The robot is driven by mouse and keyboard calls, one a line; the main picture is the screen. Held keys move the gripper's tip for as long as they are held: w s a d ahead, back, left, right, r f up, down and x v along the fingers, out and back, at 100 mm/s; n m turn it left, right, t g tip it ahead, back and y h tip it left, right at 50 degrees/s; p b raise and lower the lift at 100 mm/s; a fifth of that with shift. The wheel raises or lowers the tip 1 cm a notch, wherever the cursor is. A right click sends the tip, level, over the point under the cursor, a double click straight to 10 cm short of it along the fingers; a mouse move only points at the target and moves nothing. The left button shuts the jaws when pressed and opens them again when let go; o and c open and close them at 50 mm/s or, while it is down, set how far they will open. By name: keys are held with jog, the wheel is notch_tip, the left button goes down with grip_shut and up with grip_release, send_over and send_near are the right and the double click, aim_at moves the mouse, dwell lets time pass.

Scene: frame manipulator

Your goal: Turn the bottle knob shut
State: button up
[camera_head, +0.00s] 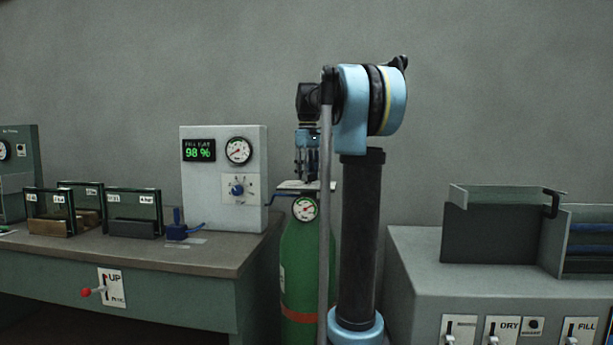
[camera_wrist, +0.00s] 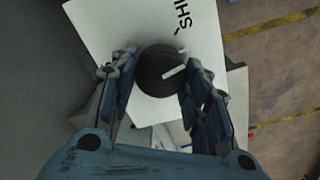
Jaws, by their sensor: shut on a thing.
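The green bottle (camera_head: 296,262) stands upright between the bench and the grey cabinet, partly behind my arm. A round gauge (camera_head: 305,208) sits on its upper front. In the wrist view the bottle knob (camera_wrist: 152,76) is a dark disc with a white pointer line slanting to the upper right. It sits on a white plate (camera_wrist: 105,20) with black letters, partly cut off. My gripper (camera_wrist: 160,66) is shut on the knob, one finger on each side. In the head view my gripper (camera_head: 307,172) points down at the bottle's top; the knob is hard to make out there.
Left of the bottle, the bench (camera_head: 150,247) carries a white panel (camera_head: 253,155) reading 98 %, a blue clamp-like part (camera_head: 178,230) and several glass-fronted frames. At right, the grey cabinet (camera_head: 415,260) holds a dark bin (camera_head: 490,233). A wall is behind.

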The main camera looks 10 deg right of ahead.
jog(key=n, duration=0.6)
jog(key=shift+n, duration=0.4)
dwell(0.3)
jog(key=o, duration=1.1)
notch_tip(320, 180, up, 12)
jog(key=shift+w, duration=0.1)
dwell(0.3)
